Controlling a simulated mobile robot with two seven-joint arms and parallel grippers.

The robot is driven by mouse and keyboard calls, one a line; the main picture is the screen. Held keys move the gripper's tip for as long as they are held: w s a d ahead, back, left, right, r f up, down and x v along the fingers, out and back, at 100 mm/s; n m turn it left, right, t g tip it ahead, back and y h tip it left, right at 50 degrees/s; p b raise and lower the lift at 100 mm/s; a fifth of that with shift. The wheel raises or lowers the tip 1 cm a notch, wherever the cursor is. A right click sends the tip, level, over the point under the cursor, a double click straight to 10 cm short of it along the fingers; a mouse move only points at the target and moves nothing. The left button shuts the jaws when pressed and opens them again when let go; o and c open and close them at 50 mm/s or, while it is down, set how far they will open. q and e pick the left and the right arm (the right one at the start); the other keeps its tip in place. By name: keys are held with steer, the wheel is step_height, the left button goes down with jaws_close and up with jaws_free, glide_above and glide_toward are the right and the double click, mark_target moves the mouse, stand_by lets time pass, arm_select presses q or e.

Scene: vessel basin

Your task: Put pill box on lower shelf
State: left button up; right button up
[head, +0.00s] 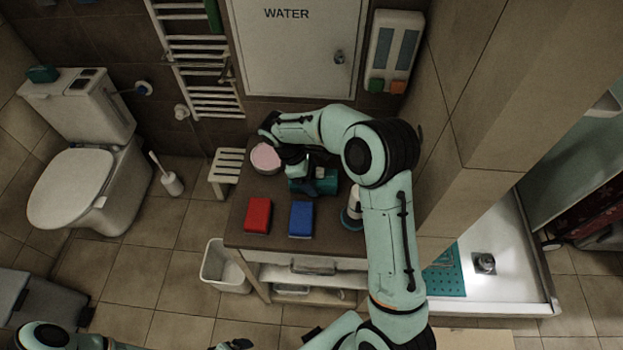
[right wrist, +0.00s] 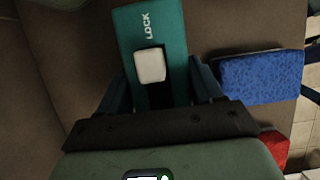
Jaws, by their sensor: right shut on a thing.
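The pill box (head: 325,186) is a teal box on or just above the brown top of a wooden cabinet (head: 240,238). In the right wrist view the teal box (right wrist: 138,22) bears the word LOCK and a white square button. My right gripper (head: 303,180) is shut on it, with one finger on each side. Whether the box touches the top cannot be told. The lower shelf (head: 335,297) is in the cabinet's open front, below a drawer (head: 312,264); it is partly hidden by my right arm. My left gripper (head: 235,344) shows only partly at the bottom edge.
A red sponge (head: 258,215) and a blue sponge (head: 301,219) lie at the top's front. A pink round container (head: 265,157) stands at the back left, and a white-and-dark item (head: 352,212) at the right. A white bin (head: 222,267) stands left of the cabinet.

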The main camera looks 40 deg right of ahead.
steer(key=shift+f, duration=0.3)
steer(key=shift+f, duration=0.2)
steer(key=o, duration=1.1)
steer(key=shift+r, duration=0.15)
